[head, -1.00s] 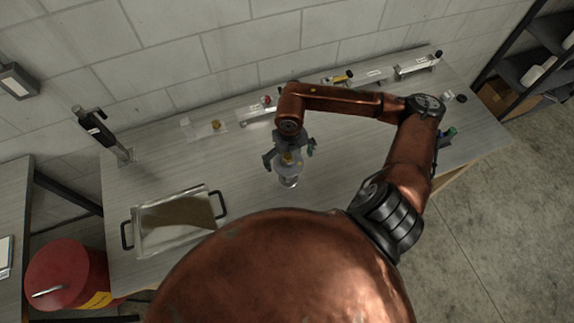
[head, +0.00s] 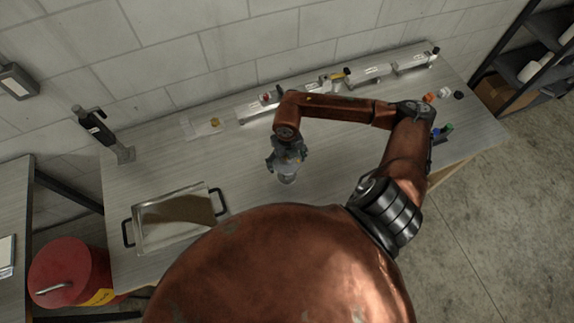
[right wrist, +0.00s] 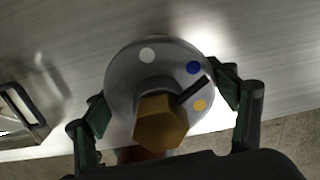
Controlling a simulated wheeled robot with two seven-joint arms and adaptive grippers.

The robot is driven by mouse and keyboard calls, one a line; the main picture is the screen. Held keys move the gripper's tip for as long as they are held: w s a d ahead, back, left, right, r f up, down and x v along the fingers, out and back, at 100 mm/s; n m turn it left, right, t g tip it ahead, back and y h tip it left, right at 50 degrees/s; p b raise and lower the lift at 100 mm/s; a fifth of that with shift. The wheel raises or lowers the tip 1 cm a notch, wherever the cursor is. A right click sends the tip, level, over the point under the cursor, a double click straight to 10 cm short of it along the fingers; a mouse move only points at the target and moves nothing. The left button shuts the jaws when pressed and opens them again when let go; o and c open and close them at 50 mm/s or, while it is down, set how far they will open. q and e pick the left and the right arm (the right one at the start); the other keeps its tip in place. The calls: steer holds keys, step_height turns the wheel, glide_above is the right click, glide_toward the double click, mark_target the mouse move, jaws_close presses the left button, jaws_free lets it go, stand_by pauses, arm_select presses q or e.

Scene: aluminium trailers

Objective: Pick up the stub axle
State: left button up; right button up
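The stub axle (right wrist: 125,85) is a grey metal disc with a gold hex nut (right wrist: 160,122) at its centre and white, blue and yellow dots on its face. In the head view it shows as a pale, shiny piece (head: 287,174) under my right gripper (head: 286,160), over the middle of the bench. In the right wrist view the green-padded fingers of the right gripper (right wrist: 165,110) are at both sides of the disc and look shut on it. The far side of the axle is hidden, and I cannot tell if it touches the bench. My left gripper is not in view.
A metal tray (head: 139,236) with black handles lies on the bench at left. A black upright tool (head: 100,130) stands behind it. Labelled metal fixtures (head: 365,74) line the back edge. Small coloured parts (head: 441,131) lie at right. A red drum (head: 68,272) stands at lower left.

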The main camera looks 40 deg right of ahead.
steer(key=c, duration=1.4)
steer(key=shift+w, duration=0.1)
steer(key=shift+c, duration=0.6)
steer(key=shift+r, duration=0.1)
